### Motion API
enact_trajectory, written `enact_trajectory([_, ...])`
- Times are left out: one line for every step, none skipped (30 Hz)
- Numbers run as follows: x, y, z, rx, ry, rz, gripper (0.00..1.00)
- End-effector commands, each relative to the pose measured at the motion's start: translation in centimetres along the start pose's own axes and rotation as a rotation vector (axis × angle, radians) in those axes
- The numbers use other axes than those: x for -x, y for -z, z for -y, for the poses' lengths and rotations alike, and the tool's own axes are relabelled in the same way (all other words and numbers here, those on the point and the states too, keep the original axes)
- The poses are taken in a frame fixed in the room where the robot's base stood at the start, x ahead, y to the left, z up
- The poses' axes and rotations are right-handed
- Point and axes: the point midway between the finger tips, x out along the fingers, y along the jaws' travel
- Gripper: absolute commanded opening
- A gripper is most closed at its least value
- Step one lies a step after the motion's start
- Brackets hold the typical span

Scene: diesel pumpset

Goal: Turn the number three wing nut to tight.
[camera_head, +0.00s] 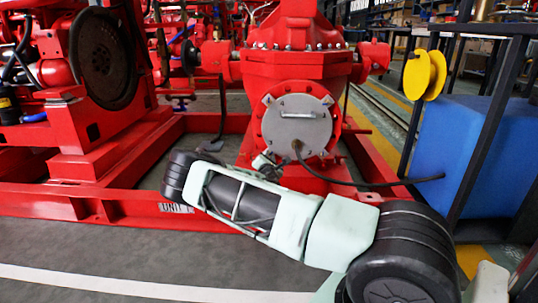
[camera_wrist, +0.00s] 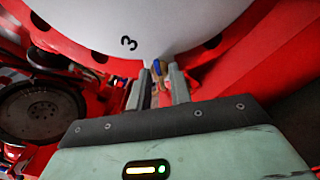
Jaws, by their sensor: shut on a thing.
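The number three wing nut (camera_wrist: 157,68) shows in the wrist view as a small brass-coloured piece with a blue part, at the edge of a pale round cover. A black "3" is printed on the cover (camera_wrist: 195,20), left of the nut. My gripper (camera_wrist: 159,78) is shut on the wing nut, with one grey finger on each side of it. In the head view the grey cover (camera_head: 297,112) sits on the red pump, and my gripper (camera_head: 265,163) is at its lower left edge. The nut's exact angle is hard to tell.
A black hose (camera_head: 375,184) runs from the cover to the right. A red base frame (camera_head: 90,203) lies under the pump. A dark round flywheel (camera_head: 103,58) is at left. A blue box (camera_head: 470,150) and yellow reel (camera_head: 424,75) stand at right.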

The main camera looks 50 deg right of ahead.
Motion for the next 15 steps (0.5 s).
enact_trajectory([0.06,-0.14,-0.04,-0.043,0.003,-0.002,0.00])
enact_trajectory([0.06,-0.15,-0.04,-0.072,0.003,-0.001,0.00])
enact_trajectory([0.07,-0.15,-0.03,-0.110,0.003,-0.001,0.00])
enact_trajectory([0.08,-0.14,-0.03,-0.139,0.003,-0.001,0.00])
enact_trajectory([0.09,-0.12,-0.03,-0.167,0.003,-0.002,0.00])
enact_trajectory([0.09,-0.11,-0.05,-0.204,0.002,-0.002,0.00])
enact_trajectory([0.08,-0.12,-0.05,-0.233,0.003,-0.002,0.00])
enact_trajectory([0.08,-0.11,-0.05,-0.262,0.003,-0.002,0.00])
enact_trajectory([0.08,-0.10,-0.03,-0.301,0.003,-0.002,0.00])
enact_trajectory([0.08,-0.10,-0.03,-0.329,0.003,-0.002,0.00])
enact_trajectory([0.07,-0.11,-0.04,-0.357,0.002,-0.002,0.00])
enact_trajectory([0.07,-0.13,-0.05,-0.395,0.002,-0.001,0.00])
enact_trajectory([0.08,-0.11,-0.05,-0.425,0.002,-0.001,0.00])
enact_trajectory([0.10,-0.09,-0.04,-0.453,0.003,-0.001,0.00])
enact_trajectory([0.10,-0.11,-0.03,-0.491,0.003,-0.001,0.00])
